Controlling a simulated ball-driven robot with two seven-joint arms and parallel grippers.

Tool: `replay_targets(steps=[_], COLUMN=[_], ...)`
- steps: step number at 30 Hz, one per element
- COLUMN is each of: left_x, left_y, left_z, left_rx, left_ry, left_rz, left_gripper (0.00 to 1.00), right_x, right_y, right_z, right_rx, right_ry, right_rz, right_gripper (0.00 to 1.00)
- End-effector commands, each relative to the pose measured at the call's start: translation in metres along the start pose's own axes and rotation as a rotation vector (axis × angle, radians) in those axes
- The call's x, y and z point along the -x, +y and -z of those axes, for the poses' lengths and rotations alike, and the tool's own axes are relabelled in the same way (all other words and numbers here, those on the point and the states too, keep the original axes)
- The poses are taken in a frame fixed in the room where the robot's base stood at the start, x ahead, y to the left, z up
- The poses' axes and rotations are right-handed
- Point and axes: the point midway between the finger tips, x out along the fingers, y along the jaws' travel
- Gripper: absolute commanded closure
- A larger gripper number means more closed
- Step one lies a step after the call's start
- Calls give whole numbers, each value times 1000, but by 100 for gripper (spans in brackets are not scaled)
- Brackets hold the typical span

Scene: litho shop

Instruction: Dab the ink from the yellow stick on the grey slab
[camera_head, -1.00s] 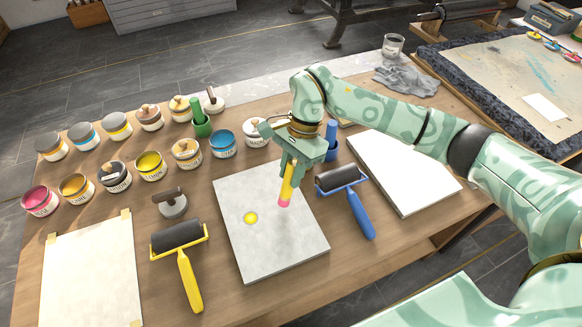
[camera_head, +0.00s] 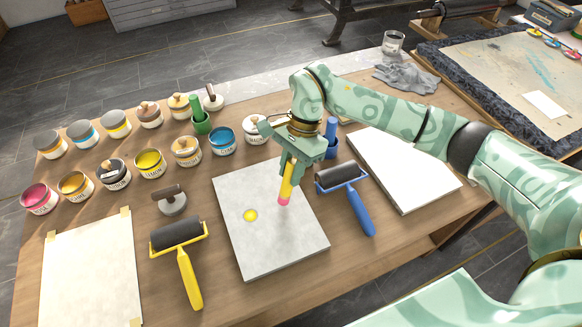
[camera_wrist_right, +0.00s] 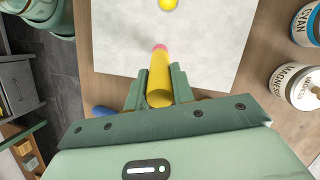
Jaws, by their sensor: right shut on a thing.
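The grey slab (camera_head: 262,252) lies flat in the middle of the table, with one round yellow ink dab (camera_head: 250,215) on its left half. My right gripper (camera_head: 290,168) is shut on the yellow stick (camera_head: 287,188), which points down with its pink tip over the slab, right of the dab. In the right wrist view the stick (camera_wrist_right: 159,80) sits between the two fingers, and the dab (camera_wrist_right: 168,4) shows beyond the tip. I cannot tell whether the tip touches the slab. My left gripper is not in view.
A black roller with a yellow handle (camera_head: 189,280) lies left of the slab, and one with a blue handle (camera_head: 361,213) lies right. Several ink cans (camera_head: 150,164) stand behind to the left. A white board (camera_head: 400,175) lies at the right.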

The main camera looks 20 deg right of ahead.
Motion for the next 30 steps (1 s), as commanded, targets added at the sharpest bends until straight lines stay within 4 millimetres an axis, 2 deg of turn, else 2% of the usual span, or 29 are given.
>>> replay_targets(steps=[30], left_x=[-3], left_y=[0], left_z=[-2], left_rx=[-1], left_ry=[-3], left_rz=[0], left_gripper=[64], right_x=[-7], right_y=[-1], right_z=[3], right_rx=[0], right_ry=[2], right_rz=[0], right_gripper=[99])
